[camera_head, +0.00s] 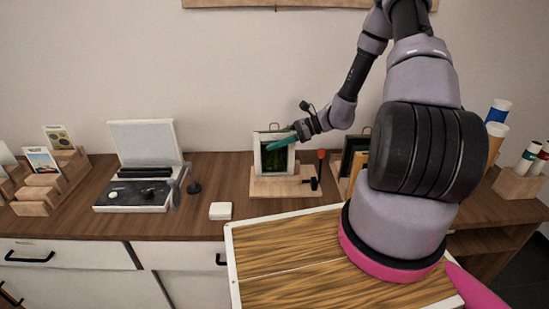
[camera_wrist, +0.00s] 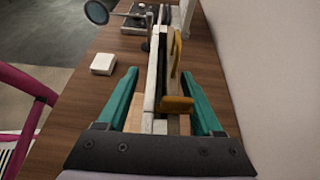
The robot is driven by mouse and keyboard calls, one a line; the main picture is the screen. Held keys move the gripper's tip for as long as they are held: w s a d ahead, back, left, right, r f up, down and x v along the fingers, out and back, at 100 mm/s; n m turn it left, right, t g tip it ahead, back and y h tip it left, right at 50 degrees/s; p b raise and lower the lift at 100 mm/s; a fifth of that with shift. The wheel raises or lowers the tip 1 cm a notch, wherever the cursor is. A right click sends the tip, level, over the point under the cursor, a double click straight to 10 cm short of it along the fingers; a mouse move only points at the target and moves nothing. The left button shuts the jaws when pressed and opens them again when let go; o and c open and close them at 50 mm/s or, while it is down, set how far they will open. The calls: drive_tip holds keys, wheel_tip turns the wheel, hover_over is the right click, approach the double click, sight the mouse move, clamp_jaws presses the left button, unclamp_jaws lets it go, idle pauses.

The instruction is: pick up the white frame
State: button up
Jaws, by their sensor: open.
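The white frame (camera_head: 257,157) stands upright on a wooden stand (camera_head: 268,188) at the back of the desk, with a dark green picture inside. In the wrist view the frame (camera_wrist: 152,75) is seen edge-on, with a wooden back and an orange-brown support piece (camera_wrist: 175,104) on its right side. My gripper (camera_wrist: 160,73) is open, its two teal fingers on either side of the frame's edge, with visible gaps to both. In the head view my gripper (camera_head: 271,145) reaches in from the right, one finger crossing the front of the frame.
A dark frame (camera_head: 350,150) stands close to the right, partly behind my arm. A small white block (camera_head: 220,211) and a record player (camera_head: 145,165) are to the left. A wood-topped table (camera_head: 290,265) stands in front. The wall is close behind.

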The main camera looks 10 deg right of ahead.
drive_tip(key=shift+c, duration=0.3)
clamp_jaws()
idle(1.1)
